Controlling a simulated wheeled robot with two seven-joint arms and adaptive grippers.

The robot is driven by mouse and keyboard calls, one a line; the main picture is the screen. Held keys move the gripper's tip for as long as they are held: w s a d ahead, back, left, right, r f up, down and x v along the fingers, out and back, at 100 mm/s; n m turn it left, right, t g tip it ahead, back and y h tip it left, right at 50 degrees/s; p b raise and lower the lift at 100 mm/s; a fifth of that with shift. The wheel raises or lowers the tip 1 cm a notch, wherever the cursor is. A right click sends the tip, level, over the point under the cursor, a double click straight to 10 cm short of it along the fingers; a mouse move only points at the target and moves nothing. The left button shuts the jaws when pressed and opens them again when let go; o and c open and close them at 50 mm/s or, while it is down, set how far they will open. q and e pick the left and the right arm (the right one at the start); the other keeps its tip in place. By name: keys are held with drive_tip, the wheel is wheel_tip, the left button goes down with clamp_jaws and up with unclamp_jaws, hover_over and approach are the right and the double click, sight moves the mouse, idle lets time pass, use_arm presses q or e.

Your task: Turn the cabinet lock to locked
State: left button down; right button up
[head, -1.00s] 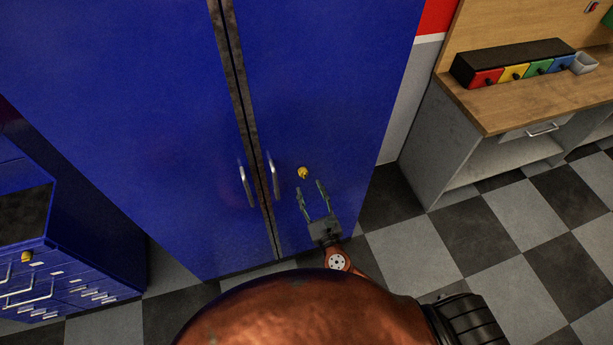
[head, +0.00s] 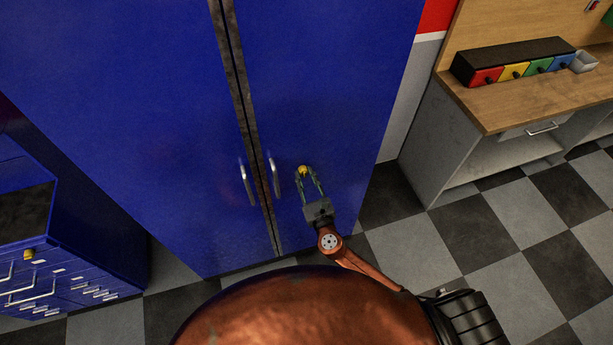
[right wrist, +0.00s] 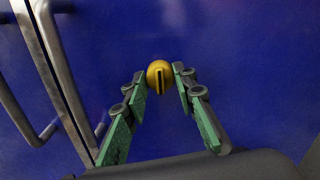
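The tall blue cabinet (head: 330,80) has two closed doors. Its round yellow lock knob (head: 302,170) is on the right door, right of the handles. In the right wrist view the knob (right wrist: 159,76) shows a dark slot or ridge, close to upright and slightly tilted. My right gripper (head: 308,178) is at the knob with its fingers apart. In the right wrist view my right gripper (right wrist: 159,80) has one green-padded finger on each side of the knob, with a small gap visible. My left gripper is not in view.
Two silver handles, the left (head: 246,184) and the right (head: 273,176), stand out left of the knob. A blue drawer unit (head: 60,255) with its own yellow knob (head: 28,254) is at left. A wooden workbench (head: 520,100) is at right. Checkered floor (head: 440,240) is clear between.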

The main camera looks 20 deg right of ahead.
drive_tip(key=shift+d, duration=0.1)
clamp_jaws()
drive_tip(key=shift+m+b, duration=0.3)
drive_tip(key=m+b, duration=0.2)
drive_tip(key=shift+f+m, duration=0.15)
drive_tip(key=shift+m, duration=0.25)
drive_tip(key=m+b, duration=0.2)
drive_tip(key=m, duration=0.3)
drive_tip(key=shift+b, duration=0.4)
drive_tip(key=m+b, duration=0.1)
drive_tip(key=m, duration=0.3)
drive_tip(key=shift+m+b, duration=0.95)
drive_tip(key=shift+m, duration=1.75)
